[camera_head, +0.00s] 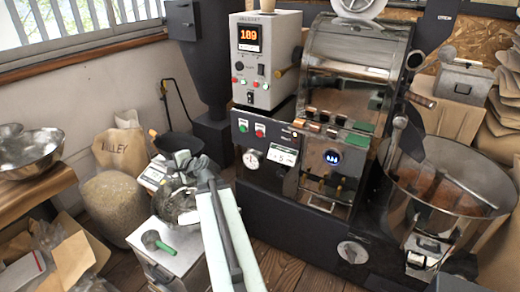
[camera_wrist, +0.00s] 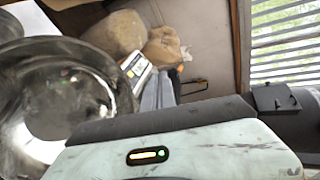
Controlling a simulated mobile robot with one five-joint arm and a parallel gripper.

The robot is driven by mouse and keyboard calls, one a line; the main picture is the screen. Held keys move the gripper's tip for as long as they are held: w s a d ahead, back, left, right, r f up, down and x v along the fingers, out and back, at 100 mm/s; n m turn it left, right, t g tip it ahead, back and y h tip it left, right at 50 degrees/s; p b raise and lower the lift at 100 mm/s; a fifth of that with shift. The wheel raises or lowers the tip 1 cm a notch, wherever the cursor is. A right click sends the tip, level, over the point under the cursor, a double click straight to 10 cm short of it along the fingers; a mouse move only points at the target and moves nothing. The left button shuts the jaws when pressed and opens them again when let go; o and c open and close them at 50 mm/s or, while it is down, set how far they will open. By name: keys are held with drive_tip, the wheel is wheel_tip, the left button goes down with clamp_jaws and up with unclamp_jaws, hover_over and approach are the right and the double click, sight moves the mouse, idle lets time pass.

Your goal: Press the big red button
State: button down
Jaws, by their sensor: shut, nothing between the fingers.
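The control box (camera_head: 265,60) shows 189. A round metal cooling bin (camera_head: 450,190) is at right. At left are a bench with metal bowls (camera_head: 30,155) and a sack (camera_head: 118,205). The wrist view shows a bowl (camera_wrist: 60,100) and window (camera_wrist: 285,40).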

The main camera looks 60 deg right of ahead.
sight(260, 134)
drive_tip(key=s+d+m+h+b, duration=0.3)
drive_tip(key=s+d+m+h, duration=0.2)
drive_tip(key=s+d, duration=0.3)
drive_tip(key=s+d+m+g+h+b, duration=0.1)
drive_tip(key=s+d+m+h+b, duration=0.2)
drive_tip(key=s+d+m, duration=0.5)
drive_tip(key=s+d+f+h, duration=0.1)
drive_tip(key=d, duration=0.6)
drive_tip(key=shift+s+d+m+h, duration=0.3)
drive_tip(key=shift+d+h, duration=0.1)
drive_tip(key=d, duration=0.8)
drive_tip(key=shift+d, duration=0.4)
drive_tip(key=shift+d, duration=0.1)
drive_tip(key=shift+d, duration=0.3)
